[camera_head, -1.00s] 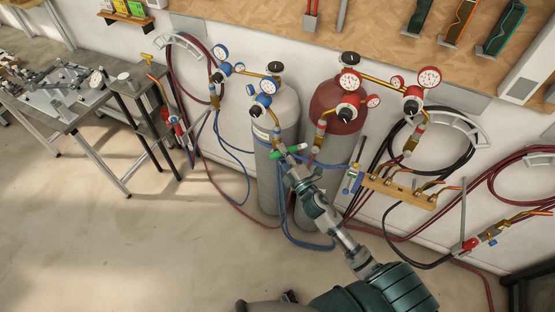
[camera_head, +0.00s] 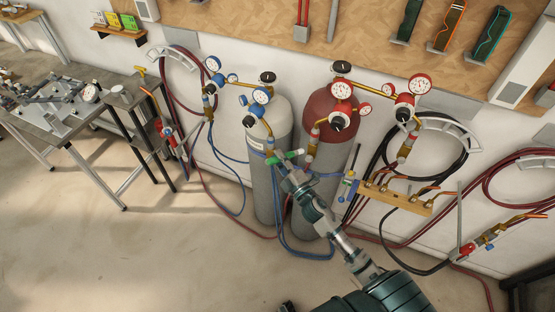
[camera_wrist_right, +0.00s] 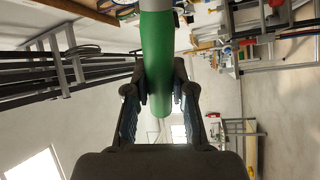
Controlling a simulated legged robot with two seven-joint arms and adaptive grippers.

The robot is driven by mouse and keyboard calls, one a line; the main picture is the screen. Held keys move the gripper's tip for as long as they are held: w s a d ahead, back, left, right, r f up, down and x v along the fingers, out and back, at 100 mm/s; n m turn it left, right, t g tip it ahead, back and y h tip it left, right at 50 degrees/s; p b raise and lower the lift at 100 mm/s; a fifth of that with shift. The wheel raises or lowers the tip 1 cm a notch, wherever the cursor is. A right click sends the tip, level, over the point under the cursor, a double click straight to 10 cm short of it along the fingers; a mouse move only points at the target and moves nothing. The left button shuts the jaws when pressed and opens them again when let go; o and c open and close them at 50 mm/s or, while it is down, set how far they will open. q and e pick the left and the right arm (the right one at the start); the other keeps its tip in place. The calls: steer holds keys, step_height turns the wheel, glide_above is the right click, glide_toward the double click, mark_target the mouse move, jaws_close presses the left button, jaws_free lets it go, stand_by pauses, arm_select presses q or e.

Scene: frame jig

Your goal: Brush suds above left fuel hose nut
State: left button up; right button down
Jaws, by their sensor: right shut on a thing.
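My right gripper (camera_head: 288,168) is shut on a green handle (camera_head: 283,158) in front of the cylinders. In the right wrist view the green handle (camera_wrist_right: 157,60) runs between the two fingers. Its working end and any suds are too small to make out. The red fuel cylinder (camera_head: 331,125) carries red regulators. From the left one (camera_head: 340,112), a brass fitting (camera_head: 314,132) drops to a hose connection (camera_head: 308,153), where a nut is too small to single out. The handle's right end shows close to it; I cannot tell whether they touch. My left gripper is not in view.
A grey cylinder (camera_head: 263,185) with blue-rimmed gauges (camera_head: 257,112) stands left of the red one. A brass manifold (camera_head: 395,193) and hung hoses (camera_head: 470,150) are at right. A workbench (camera_head: 60,125) is at left. The floor (camera_head: 130,255) at front left is clear.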

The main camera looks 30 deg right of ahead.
mark_target(288, 156)
steer(key=shift+w+d+f, duration=0.15)
steer(key=shift+d, duration=0.55)
steer(key=shift+w+d, duration=0.1)
steer(key=shift+d, duration=0.3)
steer(key=shift+s, duration=0.6)
steer(key=shift+s+d+p, duration=0.35)
steer(key=shift+s+d, duration=0.1)
steer(key=shift+d, duration=0.25)
steer(key=shift+w+a, duration=1.05)
steer(key=shift+a, duration=0.2)
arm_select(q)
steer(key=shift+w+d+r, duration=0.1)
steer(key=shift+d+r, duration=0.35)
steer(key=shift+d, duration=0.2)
